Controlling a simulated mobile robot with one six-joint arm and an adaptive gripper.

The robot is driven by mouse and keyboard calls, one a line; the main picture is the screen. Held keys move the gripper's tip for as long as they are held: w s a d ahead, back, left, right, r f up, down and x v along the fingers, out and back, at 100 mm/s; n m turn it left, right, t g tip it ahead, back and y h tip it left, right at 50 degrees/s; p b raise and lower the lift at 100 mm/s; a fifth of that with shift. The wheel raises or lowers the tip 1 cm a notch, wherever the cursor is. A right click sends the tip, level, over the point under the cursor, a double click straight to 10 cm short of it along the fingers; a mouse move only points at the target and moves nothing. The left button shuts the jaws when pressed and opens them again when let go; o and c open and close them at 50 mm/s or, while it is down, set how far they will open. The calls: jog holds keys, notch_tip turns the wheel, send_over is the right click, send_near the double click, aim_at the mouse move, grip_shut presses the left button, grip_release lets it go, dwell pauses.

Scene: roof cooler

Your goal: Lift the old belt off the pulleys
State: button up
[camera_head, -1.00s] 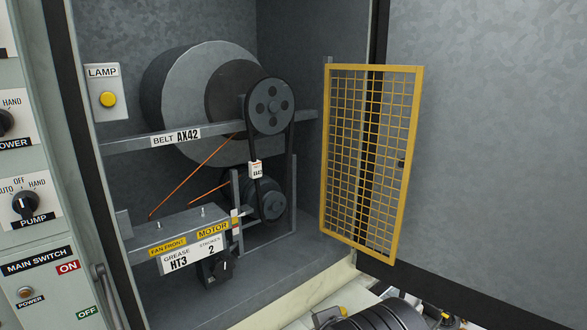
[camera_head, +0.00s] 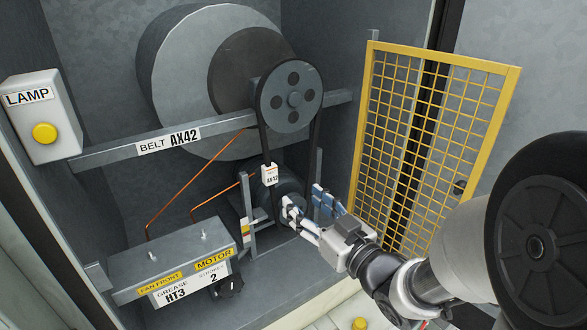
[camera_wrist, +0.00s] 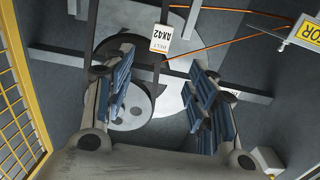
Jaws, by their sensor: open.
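The old belt (camera_head: 264,145) is a black loop around the grey upper pulley (camera_head: 290,97) and the smaller lower pulley (camera_head: 285,188). A white AX42 tag (camera_head: 269,174) hangs on its left strand. In the wrist view the tag (camera_wrist: 160,38) appears upside down, between the fingers in the picture, with the upper pulley (camera_wrist: 130,95) partly behind the left finger. My gripper (camera_head: 306,203) is open and empty in front of the lower pulley, hiding part of it. Its blue-padded fingers (camera_wrist: 160,95) are wide apart. Whether a finger touches the belt I cannot tell.
A grey crossbar (camera_head: 225,127) passes behind the upper pulley. Orange grease lines (camera_head: 190,190) run to a block with a MOTOR label (camera_head: 214,261). A lamp box (camera_head: 42,118) is at left.

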aim_at(272, 174)
jog(key=x, duration=1.5)
jog(key=shift+a, duration=0.2)
jog(key=shift+c, duration=0.6)
grip_shut()
